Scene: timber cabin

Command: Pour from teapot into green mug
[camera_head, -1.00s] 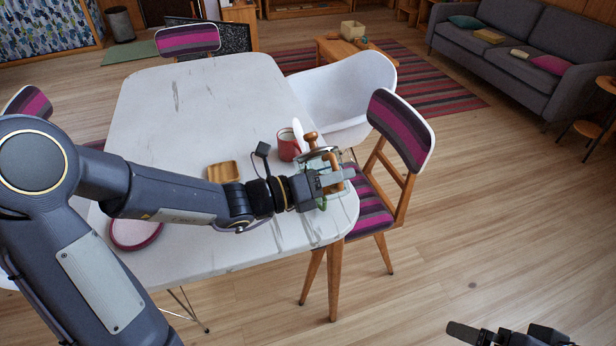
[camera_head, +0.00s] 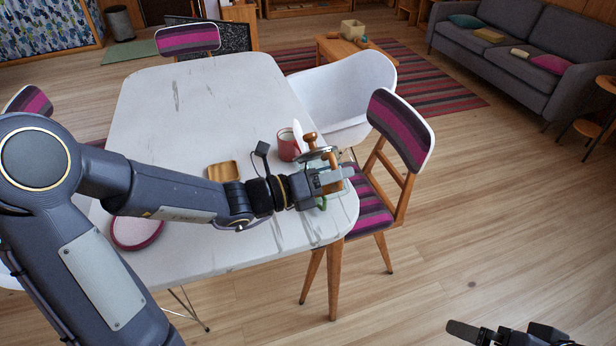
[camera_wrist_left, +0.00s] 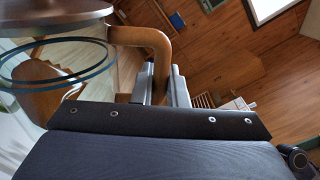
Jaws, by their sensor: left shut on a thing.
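My left gripper (camera_head: 328,181) is shut on the wooden handle of the teapot at the table's right corner. The teapot has a metal lid (camera_head: 314,154) with a wooden knob and a clear glass body, mostly hidden behind the gripper in the head view. In the left wrist view the brown handle (camera_wrist_left: 155,42) runs between the fingers (camera_wrist_left: 162,85), with the glass body (camera_wrist_left: 100,65) at left. A small green part of the green mug (camera_head: 322,204) shows just below the gripper; the rest is hidden. My right gripper (camera_head: 470,331) is partly visible at the bottom right.
On the white table (camera_head: 215,105) are a red mug (camera_head: 287,147), a small wooden tray (camera_head: 224,171) and a pink-rimmed dish (camera_head: 137,231). A striped chair (camera_head: 400,125) and a white chair (camera_head: 345,92) stand close at the right. The table's far part is clear.

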